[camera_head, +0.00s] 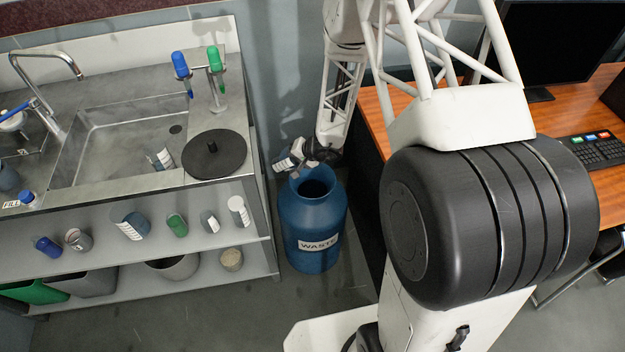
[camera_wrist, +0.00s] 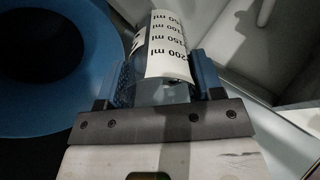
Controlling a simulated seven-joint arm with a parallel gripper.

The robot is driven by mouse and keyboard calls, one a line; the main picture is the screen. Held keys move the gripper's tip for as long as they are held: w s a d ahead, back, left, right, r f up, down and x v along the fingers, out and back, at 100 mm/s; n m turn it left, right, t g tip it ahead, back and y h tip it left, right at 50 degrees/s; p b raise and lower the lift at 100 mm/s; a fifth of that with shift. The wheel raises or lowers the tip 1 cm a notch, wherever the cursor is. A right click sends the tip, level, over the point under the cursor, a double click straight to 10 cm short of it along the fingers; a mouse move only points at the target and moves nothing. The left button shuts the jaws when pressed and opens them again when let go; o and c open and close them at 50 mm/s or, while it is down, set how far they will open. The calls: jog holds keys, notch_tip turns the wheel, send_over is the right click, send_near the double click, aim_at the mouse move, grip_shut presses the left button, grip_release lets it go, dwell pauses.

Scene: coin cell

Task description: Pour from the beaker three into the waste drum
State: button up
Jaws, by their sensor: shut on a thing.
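My gripper (camera_head: 312,153) is shut on a clear beaker (camera_head: 288,160) with a white label. The beaker is tilted and sits just above the left rim of the waste drum. The waste drum (camera_head: 322,224) is blue, stands on the floor with its top open, and has a WASTE label. In the wrist view my gripper (camera_wrist: 158,82) has its blue fingers on both sides of the beaker (camera_wrist: 168,45), whose label carries ml marks. The drum's blue rim (camera_wrist: 97,70) is beside it at the left. I cannot tell whether liquid is leaving the beaker, or its number.
A steel sink counter (camera_head: 110,190) stands left of the drum, with a labelled vessel (camera_head: 160,158) in the basin and a black knobbed disc (camera_head: 213,155) on top. Several containers lie on the shelf (camera_head: 110,255) below. A wooden desk (camera_head: 395,100) stands at the right.

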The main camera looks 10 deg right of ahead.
jog(key=shift+d, duration=0.1)
jog(key=shift+s+d+f+t+y, duration=0.1)
jog(key=shift+f+t+y, duration=0.4)
jog(key=shift+y, duration=0.3)
jog(key=shift+s+d+f+t+y, duration=0.1)
jog(key=shift+f+t+y, duration=0.35)
jog(key=shift+y, duration=0.35)
dwell(0.7)
jog(key=shift+d+r+t+y, duration=0.1)
jog(key=shift+r+t+y, duration=0.25)
jog(key=shift+t+y, duration=0.3)
dwell(0.6)
jog(key=shift+s+d+f+t+y, duration=0.4)
jog(key=shift+s+d+f+y, duration=0.15)
jog(key=shift+d+y, duration=0.25)
dwell(1.0)
jog(key=shift+s+d+r+t+y, duration=0.1)
jog(key=shift+r+t+y, duration=0.1)
jog(key=shift+y, duration=0.2)
jog(key=shift+d+r+t+y, duration=0.1)
jog(key=shift+t+y, duration=0.1)
jog(key=shift+y, duration=0.15)
dwell(0.9)
jog(key=shift+s+d+r+t+y, duration=0.1)
jog(key=shift+r+t+y, duration=0.2)
jog(key=shift+r, duration=0.05)
dwell(0.4)
